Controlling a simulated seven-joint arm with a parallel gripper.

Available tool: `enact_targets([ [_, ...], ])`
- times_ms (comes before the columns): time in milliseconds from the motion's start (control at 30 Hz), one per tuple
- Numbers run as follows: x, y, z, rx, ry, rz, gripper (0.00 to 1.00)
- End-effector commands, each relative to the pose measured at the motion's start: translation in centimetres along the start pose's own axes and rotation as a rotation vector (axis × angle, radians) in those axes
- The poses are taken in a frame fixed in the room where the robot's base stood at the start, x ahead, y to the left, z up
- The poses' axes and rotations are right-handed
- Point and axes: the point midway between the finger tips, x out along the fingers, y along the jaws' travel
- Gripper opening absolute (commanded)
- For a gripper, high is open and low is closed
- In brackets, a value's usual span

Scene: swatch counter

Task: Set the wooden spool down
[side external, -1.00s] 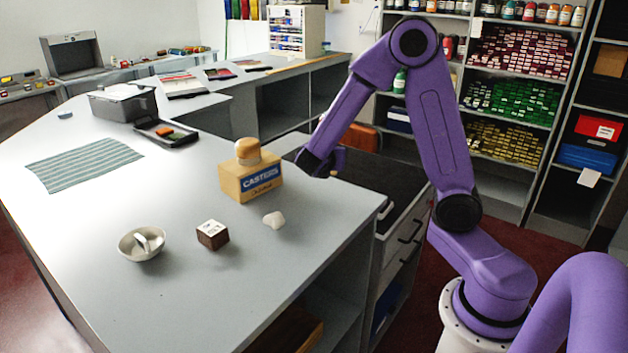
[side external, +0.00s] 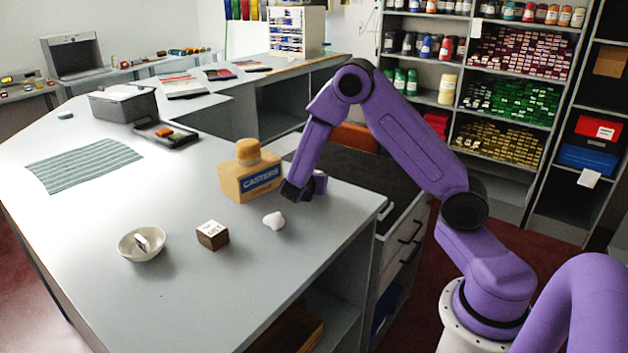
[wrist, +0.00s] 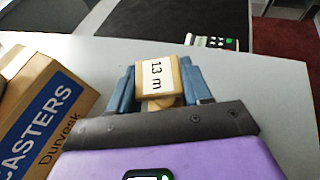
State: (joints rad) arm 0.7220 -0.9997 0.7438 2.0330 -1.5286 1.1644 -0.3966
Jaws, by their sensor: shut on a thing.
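The wooden spool (wrist: 158,77) shows in the wrist view as a pale tan end with a "13 m" label. It sits between the two blue fingers of my gripper (wrist: 160,88), which is shut on it. In the side external view my gripper (side external: 304,190) is low over the grey counter (side external: 200,290), just right of the cardboard casters box. The spool is hidden there, and I cannot tell whether it touches the counter.
The casters box (side external: 250,182), also in the wrist view (wrist: 45,110), stands close on the left with a tan round piece on top. A white lump (side external: 274,220), a dark labelled cube (side external: 212,236) and a white bowl (side external: 141,246) lie nearer. The front counter is otherwise clear.

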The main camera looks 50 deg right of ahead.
Motion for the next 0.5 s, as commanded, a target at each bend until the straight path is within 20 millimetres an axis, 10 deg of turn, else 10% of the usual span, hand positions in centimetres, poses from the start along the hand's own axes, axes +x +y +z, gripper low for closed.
enact_targets([
  [467,0.23,0.02,-0.62,0.0,-0.001,0.001,0.19],
  [500,0.21,0.03,-0.58,0.001,-0.001,0.001,0.62],
])
